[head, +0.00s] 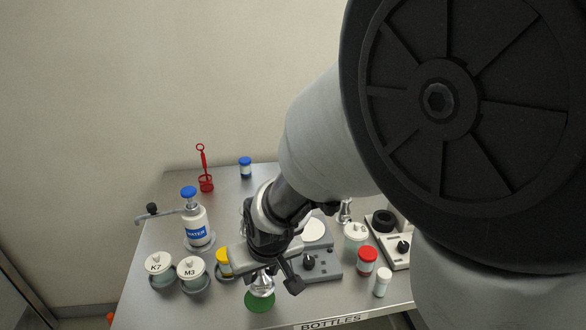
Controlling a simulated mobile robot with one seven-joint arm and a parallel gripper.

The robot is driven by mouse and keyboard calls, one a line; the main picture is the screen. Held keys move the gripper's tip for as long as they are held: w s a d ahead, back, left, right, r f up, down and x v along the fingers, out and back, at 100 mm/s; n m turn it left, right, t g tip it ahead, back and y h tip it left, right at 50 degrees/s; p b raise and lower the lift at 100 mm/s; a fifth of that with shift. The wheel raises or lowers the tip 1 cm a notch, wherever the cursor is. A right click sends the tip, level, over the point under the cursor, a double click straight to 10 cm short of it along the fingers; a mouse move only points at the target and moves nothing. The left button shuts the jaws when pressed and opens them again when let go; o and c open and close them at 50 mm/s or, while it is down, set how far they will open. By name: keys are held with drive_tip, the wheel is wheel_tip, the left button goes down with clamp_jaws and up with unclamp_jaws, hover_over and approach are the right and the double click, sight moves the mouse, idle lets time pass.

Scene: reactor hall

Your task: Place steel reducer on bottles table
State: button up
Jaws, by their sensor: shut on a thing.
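My gripper (263,268) is over the front middle of the bottles table (222,309), whose front edge carries a "BOTTLES" label. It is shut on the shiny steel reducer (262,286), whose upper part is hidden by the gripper. The reducer is in front of or just above a green disc (259,304) on the table. I cannot tell whether it touches the disc. My arm hides much of the table's right and back.
Close by stand white-lidded jars K7 (159,264) and M3 (192,268), a yellow-lidded jar (222,257), a water bottle (195,223), a grey device (323,267), a red-capped jar (367,260) and a small white bottle (382,281). The front left is clear.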

sight(262, 282)
wheel_tip(262, 282, down, 4)
drive_tip(key=shift+b, duration=0.8)
drive_tip(key=shift+r, duration=0.15)
drive_tip(key=o, duration=0.8)
drive_tip(key=shift+f, duration=0.2)
drive_tip(key=o, duration=0.5)
drive_tip(key=shift+c, duration=0.2)
drive_tip(key=shift+r, duration=0.15)
